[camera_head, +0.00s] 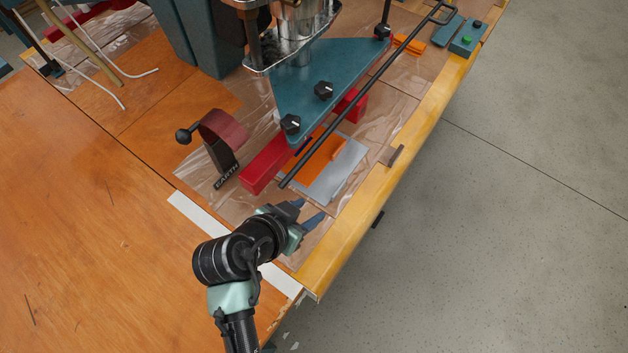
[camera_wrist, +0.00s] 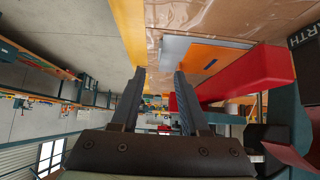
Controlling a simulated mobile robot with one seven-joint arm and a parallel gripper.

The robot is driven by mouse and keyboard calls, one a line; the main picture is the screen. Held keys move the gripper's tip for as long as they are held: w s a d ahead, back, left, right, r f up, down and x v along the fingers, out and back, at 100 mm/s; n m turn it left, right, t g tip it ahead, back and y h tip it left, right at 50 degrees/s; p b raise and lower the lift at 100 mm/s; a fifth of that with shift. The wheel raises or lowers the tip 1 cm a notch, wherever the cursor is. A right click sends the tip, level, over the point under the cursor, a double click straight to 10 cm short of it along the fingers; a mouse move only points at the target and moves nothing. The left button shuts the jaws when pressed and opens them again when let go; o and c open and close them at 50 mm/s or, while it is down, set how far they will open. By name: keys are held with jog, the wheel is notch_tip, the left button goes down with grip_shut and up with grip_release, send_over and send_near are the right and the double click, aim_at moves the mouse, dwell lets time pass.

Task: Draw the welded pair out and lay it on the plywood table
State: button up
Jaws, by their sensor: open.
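The pair is a grey sheet (camera_head: 345,168) with an orange piece (camera_head: 307,171) over it, lying flat on the film-covered bench beside the long red bar of the press. How far it runs under the bar is hidden. In the wrist view the grey sheet (camera_wrist: 173,50) and orange piece (camera_wrist: 203,58) show beyond my fingers. My gripper (camera_head: 307,212) is open and empty, just short of the pair's near edge and apart from it. It also shows in the wrist view (camera_wrist: 159,75). The plywood table (camera_head: 70,215) is the broad orange-brown surface at left.
The red bar (camera_head: 265,165) and teal press plate (camera_head: 325,75) stand over the pair's left and far side. A black rod (camera_head: 350,117) crosses above it. A dark red roll on a stand (camera_head: 222,132) is at left. The plywood's middle is clear.

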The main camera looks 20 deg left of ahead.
aim_at(333, 197)
jog(key=x, duration=1.2)
jog(key=shift+w+f, duration=0.2)
jog(key=shift+f, duration=0.05)
jog(key=shift+c, duration=0.3)
grip_shut()
dwell(1.1)
